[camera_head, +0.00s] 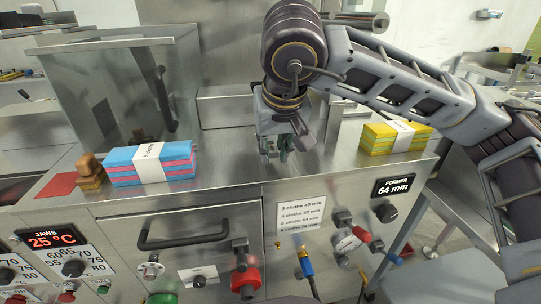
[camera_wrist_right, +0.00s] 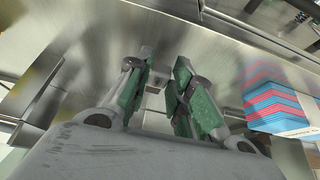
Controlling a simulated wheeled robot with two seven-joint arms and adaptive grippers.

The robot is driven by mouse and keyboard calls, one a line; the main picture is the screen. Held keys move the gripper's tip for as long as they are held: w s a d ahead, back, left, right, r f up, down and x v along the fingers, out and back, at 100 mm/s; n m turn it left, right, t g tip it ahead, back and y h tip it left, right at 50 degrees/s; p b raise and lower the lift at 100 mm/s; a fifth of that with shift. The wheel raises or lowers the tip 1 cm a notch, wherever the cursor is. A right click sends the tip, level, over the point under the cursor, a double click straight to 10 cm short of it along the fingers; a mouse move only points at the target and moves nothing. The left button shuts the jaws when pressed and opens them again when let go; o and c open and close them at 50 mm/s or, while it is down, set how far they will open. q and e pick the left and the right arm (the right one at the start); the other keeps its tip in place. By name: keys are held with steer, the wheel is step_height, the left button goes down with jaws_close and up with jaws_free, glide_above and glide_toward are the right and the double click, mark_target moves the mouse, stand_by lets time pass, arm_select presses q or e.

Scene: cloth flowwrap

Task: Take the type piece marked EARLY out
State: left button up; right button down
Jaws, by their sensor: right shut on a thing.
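My right gripper (camera_head: 279,150) hangs low over the steel counter, in front of a raised steel block at the back. In the right wrist view its green-padded fingers (camera_wrist_right: 160,95) are shut on a small grey metal block (camera_wrist_right: 153,89), seen between the fingertips. The block looks like a type piece, but no marking EARLY can be read on it. In the head view the block is hidden or too small to make out. My left gripper is not in view.
A blue and pink cloth stack (camera_head: 122,165) with a white band lies left; a yellow and green one (camera_head: 380,141) lies right. A wooden stamp (camera_head: 88,167) stands by a red pad (camera_head: 58,186). A clear guard (camera_head: 110,90) rises behind. The front panel (camera_head: 230,215) carries knobs and a handle.

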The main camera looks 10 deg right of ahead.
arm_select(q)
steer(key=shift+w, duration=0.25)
arm_select(e)
steer(key=shift+f, duration=0.1)
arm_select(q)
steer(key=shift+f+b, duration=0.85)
arm_select(e)
steer(key=shift+f, duration=0.95)
steer(key=c, duration=1.2)
jaws_free()
steer(key=shift+o, duration=0.2)
steer(key=v, duration=1.2)
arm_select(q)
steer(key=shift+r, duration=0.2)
arm_select(e)
steer(key=shift+r, duration=0.15)
arm_select(q)
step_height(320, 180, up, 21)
steer(key=p, duration=2.1)
arm_select(e)
step_height(320, 180, up, 21)
